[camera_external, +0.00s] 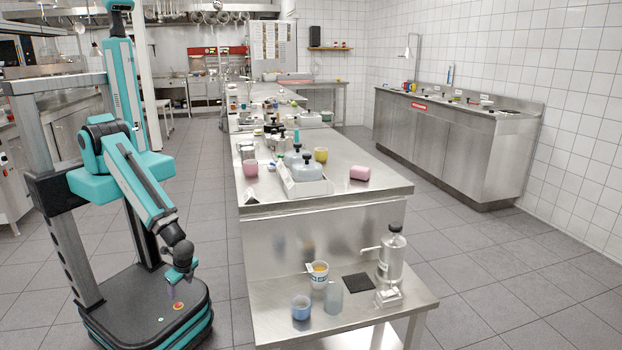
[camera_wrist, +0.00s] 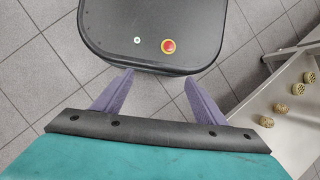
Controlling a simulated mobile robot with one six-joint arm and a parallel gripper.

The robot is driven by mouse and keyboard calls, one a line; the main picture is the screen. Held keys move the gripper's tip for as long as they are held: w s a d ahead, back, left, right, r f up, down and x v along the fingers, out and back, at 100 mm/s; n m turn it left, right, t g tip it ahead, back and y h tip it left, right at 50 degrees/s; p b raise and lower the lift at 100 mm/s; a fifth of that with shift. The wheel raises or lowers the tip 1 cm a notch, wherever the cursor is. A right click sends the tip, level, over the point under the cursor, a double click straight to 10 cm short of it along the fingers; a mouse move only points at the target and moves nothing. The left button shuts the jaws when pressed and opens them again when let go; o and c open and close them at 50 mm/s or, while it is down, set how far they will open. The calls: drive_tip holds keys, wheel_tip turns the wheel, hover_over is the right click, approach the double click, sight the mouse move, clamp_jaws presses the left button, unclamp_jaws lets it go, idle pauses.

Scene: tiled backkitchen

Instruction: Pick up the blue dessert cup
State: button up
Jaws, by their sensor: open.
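The blue dessert cup (camera_external: 301,308) stands upright on the low steel shelf (camera_external: 270,330) at the front, near its left front edge. It does not show in the wrist view. My gripper (camera_external: 181,274) hangs over my base, well to the left of the cup and the shelf. In the wrist view my gripper (camera_wrist: 158,84) shows two purple fingers spread apart with nothing between them.
Several round yellowish items (camera_wrist: 281,108) lie on a surface at right. Open floor separates gripper and shelf.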

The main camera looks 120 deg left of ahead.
drive_tip(key=w+r+n+t+y+b, duration=0.1)
drive_tip(key=w+r+t+y+b, duration=0.2)
drive_tip(key=w, duration=0.9)
drive_tip(key=w+r+n+t+y+b, duration=0.15)
drive_tip(key=w+t+b, duration=0.25)
drive_tip(key=w, duration=0.8)
drive_tip(key=w+d+r+n+t+b, duration=0.1)
drive_tip(key=w+d+r+t+b, duration=0.2)
drive_tip(key=w+r, duration=0.35)
drive_tip(key=w+d+r+n+t+b, duration=0.1)
drive_tip(key=w+d+r+t, duration=0.4)
drive_tip(key=w, duration=0.3)
drive_tip(key=w+a+r+b, duration=0.1)
drive_tip(key=w+r, duration=0.1)
drive_tip(key=w+a+r+t, duration=0.1)
drive_tip(key=w+r, duration=0.1)
drive_tip(key=w+a+r+t+y+b, duration=0.1)
drive_tip(key=w+r, duration=0.1)
drive_tip(key=r, duration=0.1)
drive_tip(key=shift+a+r+n+b, duration=0.1)
drive_tip(key=shift+a+n+b, duration=0.15)
drive_tip(key=shift+a+b, duration=0.15)
drive_tip(key=shift+p+x, duration=0.7)
drive_tip(key=shift+x, duration=3.6)
drive_tip(key=shift+d, duration=0.1)
drive_tip(key=shift+w, duration=0.1)
